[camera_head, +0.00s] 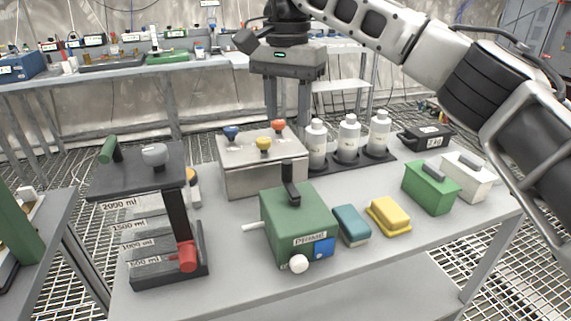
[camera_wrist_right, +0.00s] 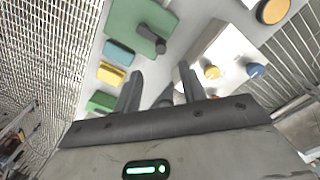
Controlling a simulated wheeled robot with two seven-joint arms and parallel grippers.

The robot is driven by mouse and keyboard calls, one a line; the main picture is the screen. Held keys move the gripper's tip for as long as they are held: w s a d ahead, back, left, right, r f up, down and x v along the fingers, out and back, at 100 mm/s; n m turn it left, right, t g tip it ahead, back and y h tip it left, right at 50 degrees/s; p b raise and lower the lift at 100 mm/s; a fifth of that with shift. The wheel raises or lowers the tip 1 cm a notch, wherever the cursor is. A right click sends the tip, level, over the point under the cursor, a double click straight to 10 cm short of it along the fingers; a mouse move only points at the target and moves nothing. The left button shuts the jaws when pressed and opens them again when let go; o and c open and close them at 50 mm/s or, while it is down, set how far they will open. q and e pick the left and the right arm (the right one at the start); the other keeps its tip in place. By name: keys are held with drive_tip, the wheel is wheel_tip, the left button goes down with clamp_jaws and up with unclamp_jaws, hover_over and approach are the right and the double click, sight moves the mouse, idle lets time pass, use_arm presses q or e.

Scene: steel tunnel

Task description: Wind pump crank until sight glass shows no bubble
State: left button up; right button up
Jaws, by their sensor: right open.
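The green pump box (camera_head: 290,222) with a "PRIME" label stands on the grey bench. Its black crank (camera_head: 289,186) is on top, with the grip upright. A blue square (camera_head: 324,248), possibly the sight glass, and a white knob (camera_head: 299,264) are on its front; no bubble can be made out. My right gripper (camera_head: 288,118) points down, open and empty, above and behind the steel box, apart from the crank. In the right wrist view, the open fingers (camera_wrist_right: 160,70) show below the pump (camera_wrist_right: 133,17) and its crank (camera_wrist_right: 152,38). My left gripper is out of view.
A steel box (camera_head: 262,173) with coloured knobs stands behind the pump. White bottles (camera_head: 348,140) stand in a black rack to the right. Blue (camera_head: 351,225) and yellow (camera_head: 388,215) blocks lie right of the pump. A dark stand (camera_head: 150,220) with volume marks is on the left.

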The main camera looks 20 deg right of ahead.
sight(287, 162)
wheel_tip(287, 162, down, 12)
drive_tip(key=shift+r+b, duration=0.25)
drive_tip(key=shift+b, duration=0.05)
clamp_jaws()
